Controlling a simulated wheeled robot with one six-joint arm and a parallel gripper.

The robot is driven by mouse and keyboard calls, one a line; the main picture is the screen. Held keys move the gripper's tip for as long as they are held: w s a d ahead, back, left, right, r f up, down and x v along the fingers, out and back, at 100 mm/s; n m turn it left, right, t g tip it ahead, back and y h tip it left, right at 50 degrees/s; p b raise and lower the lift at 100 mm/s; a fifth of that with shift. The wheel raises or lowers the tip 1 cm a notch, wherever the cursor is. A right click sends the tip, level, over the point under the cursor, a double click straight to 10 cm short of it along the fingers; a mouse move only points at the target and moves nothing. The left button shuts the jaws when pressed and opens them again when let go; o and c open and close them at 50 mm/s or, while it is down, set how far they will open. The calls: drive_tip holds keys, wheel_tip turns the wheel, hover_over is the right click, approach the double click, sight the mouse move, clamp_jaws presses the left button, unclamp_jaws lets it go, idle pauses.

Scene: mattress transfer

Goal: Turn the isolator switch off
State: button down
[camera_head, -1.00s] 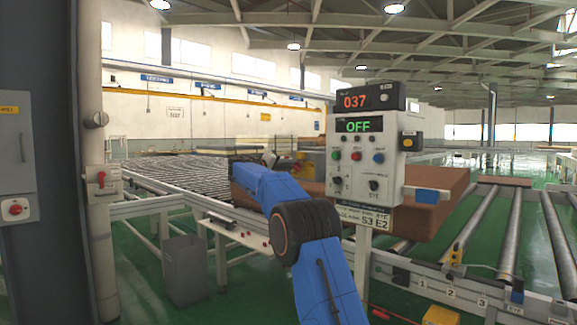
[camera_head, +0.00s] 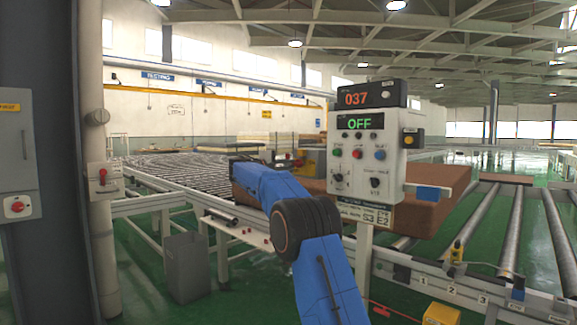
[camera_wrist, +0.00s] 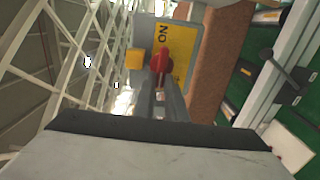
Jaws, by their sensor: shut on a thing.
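In the wrist view, the isolator switch has a red handle (camera_wrist: 160,58) on a yellow plate (camera_wrist: 178,38) fixed to a grey box. The plate's lettering, which seems to read ON, appears turned in this view. My gripper (camera_wrist: 160,82) is shut on the red handle, its two fingers at either side of it. The fingers cover the handle's near end, and I cannot tell its exact angle.
The panel display (camera_head: 360,122) reads OFF. A brown mattress (camera_head: 415,212) lies behind the panel. A roller conveyor (camera_head: 185,170) runs back on the left, with more rollers (camera_head: 510,230) on the right. A red-handled box (camera_head: 103,178) is on the left post.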

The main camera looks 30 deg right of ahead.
idle(0.4)
drive_tip(key=c, duration=1.8)
unclamp_jaws()
drive_tip(key=shift+a, duration=0.1)
drive_tip(key=v, duration=1.7)
drive_tip(key=shift+a, duration=0.15)
